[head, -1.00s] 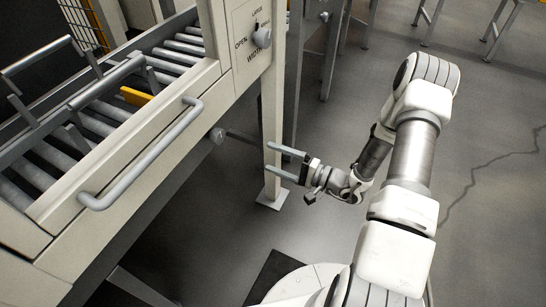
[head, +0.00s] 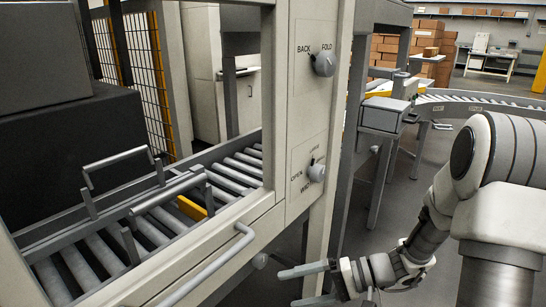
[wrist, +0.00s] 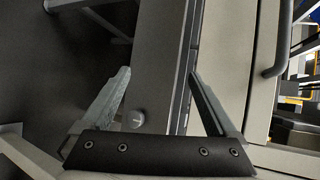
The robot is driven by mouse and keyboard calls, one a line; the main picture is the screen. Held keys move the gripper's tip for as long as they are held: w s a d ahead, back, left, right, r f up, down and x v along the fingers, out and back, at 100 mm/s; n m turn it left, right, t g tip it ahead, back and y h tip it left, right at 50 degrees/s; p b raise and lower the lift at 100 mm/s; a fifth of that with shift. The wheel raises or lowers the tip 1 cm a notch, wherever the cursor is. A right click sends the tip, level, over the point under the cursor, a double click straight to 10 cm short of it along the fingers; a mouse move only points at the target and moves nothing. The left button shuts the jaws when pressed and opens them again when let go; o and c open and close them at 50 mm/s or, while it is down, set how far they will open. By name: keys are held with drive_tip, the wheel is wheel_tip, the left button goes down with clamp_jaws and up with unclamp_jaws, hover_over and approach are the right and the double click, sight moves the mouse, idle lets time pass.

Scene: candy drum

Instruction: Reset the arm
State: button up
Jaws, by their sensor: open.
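My gripper (head: 306,270) is at the lower right of the head view, its two grey fingers pointing left toward the machine's front. It is open and empty. In the wrist view, the spread fingers (wrist: 160,95) show on either side of the machine's frame and a round grey knob (wrist: 134,119). I cannot tell whether a finger touches the frame. My arm comes in from the right in the head view, bent at the elbow.
The cream machine has a roller bed (head: 150,235), a front handle (head: 215,262), and a post with a BACK/FOLD knob (head: 324,63) and a lower knob (head: 316,172). A dark box (head: 75,140) stands left. A curved conveyor (head: 480,104) and brown boxes (head: 385,50) are behind.

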drive_tip(key=s+d+r+n+t+h, duration=0.1)
drive_tip(key=s+d+r+t+h, duration=0.1)
drive_tip(key=s+d+r+h, duration=0.4)
drive_tip(key=s+d+r+n+t+h, duration=0.1)
drive_tip(key=s+d+r+t+h, duration=0.2)
drive_tip(key=s+r+h, duration=0.65)
wheel_tip(320, 180, up, 22)
drive_tip(key=w+y+p, duration=0.1)
drive_tip(key=p, duration=1.9)
drive_tip(key=shift+w+a+f+y+p, duration=0.15)
drive_tip(key=shift+a+f+y+p, duration=0.05)
drive_tip(key=shift+y+p, duration=0.2)
